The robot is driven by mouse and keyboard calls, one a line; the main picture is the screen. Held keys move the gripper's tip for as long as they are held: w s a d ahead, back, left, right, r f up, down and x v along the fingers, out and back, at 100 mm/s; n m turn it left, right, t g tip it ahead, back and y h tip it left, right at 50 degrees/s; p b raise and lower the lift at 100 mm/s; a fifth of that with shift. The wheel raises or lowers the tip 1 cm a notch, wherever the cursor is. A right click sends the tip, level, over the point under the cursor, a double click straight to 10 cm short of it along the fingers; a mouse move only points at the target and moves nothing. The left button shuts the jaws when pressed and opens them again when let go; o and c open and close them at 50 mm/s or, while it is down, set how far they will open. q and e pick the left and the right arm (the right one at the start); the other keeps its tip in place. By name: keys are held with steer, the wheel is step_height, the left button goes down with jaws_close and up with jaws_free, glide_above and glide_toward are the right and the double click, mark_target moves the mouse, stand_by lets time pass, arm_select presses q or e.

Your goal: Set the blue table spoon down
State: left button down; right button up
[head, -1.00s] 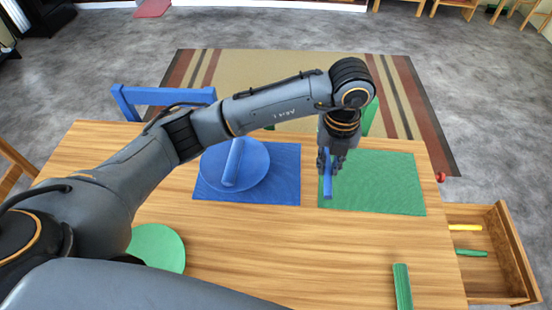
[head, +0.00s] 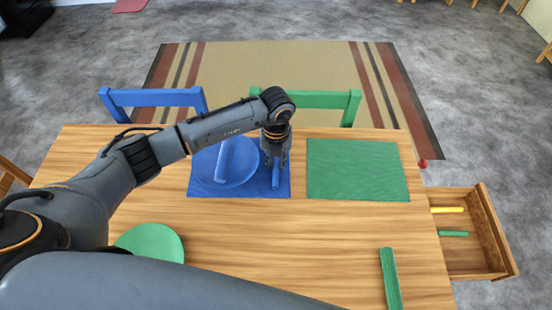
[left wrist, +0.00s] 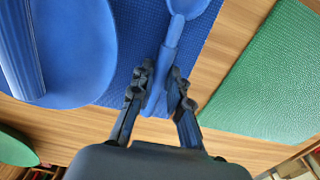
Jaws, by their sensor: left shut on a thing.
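The blue table spoon (left wrist: 173,33) is in my left gripper (left wrist: 161,82), whose fingers are shut on its handle; the bowl end points away from the wrist. In the head view the left gripper (head: 276,158) holds the spoon (head: 276,177) over the right strip of the blue placemat (head: 284,192), right of the blue plate (head: 248,150). I cannot tell whether the spoon touches the mat. My right gripper is not in view.
A blue ridged roll (head: 224,158) lies on the blue plate. The green placemat (head: 358,170) is bare. A green plate (head: 150,243) and a green ridged roll (head: 390,278) lie nearer. An open drawer (head: 482,258) at the right holds yellow and green utensils.

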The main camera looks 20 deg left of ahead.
mark_target(276, 164)
arm_select(q)
steer(key=shift+f, duration=0.2)
steer(key=c, duration=1.3)
jaws_free()
steer(key=shift+r, duration=0.2)
step_height(276, 164, up, 12)
steer(key=b, duration=0.2)
